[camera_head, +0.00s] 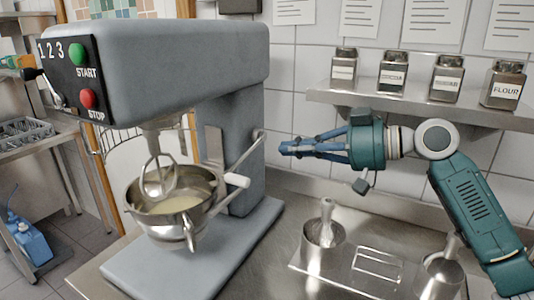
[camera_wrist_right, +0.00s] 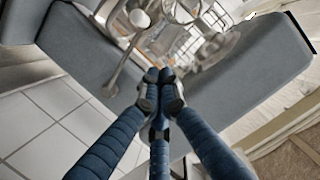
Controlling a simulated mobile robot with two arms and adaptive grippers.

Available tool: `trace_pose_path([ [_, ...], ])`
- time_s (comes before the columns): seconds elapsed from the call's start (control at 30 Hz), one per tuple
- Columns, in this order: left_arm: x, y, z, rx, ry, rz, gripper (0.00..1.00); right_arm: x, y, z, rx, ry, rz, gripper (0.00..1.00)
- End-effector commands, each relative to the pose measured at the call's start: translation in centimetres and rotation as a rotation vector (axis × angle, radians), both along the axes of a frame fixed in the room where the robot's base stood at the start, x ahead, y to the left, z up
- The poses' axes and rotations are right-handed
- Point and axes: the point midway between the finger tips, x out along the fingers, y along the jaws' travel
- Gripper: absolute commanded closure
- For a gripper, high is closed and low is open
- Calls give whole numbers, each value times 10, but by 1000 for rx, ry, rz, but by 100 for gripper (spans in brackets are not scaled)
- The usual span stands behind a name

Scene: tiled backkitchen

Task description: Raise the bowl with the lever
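The mixer's steel bowl (camera_head: 172,224) holds a pale mixture and hangs above the grey mixer base (camera_head: 135,278). The beater (camera_head: 158,172) hangs from the mixer head, its lower end inside the bowl. The lever also shows in the right wrist view (camera_wrist_right: 124,64). My right gripper (camera_head: 284,147) points left, a short way right of the lever and apart from it. Its blue fingertips (camera_wrist_right: 160,76) are together with nothing visible between them. My left gripper is not in view.
The mixer head (camera_head: 180,60) overhangs the bowl. A wall shelf (camera_head: 420,108) with several labelled jars runs above and behind my right arm. Below it, a metal tray (camera_head: 340,272) with steel containers stands on the counter. A blue canister (camera_head: 28,243) is at the far left.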

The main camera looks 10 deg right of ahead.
Motion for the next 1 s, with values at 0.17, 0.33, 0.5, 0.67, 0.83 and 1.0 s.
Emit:
trace_pose_path([
  [0.17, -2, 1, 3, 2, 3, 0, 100, 2, 5, 0, 0, 1, 2, 100],
  [0.33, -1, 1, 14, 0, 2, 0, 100, 13, 27, -4, 1, 3, 4, 100],
  [0.5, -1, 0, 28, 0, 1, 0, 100, 31, 58, -11, 1, 3, 4, 100],
  [0.67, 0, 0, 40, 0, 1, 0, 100, 47, 86, -19, 1, 1, 3, 100],
  [0.83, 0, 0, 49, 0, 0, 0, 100, 41, 90, -46, -1, 4, -1, 100],
  [1.0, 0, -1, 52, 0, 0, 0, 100, 37, 92, -58, 0, 2, -1, 100],
])
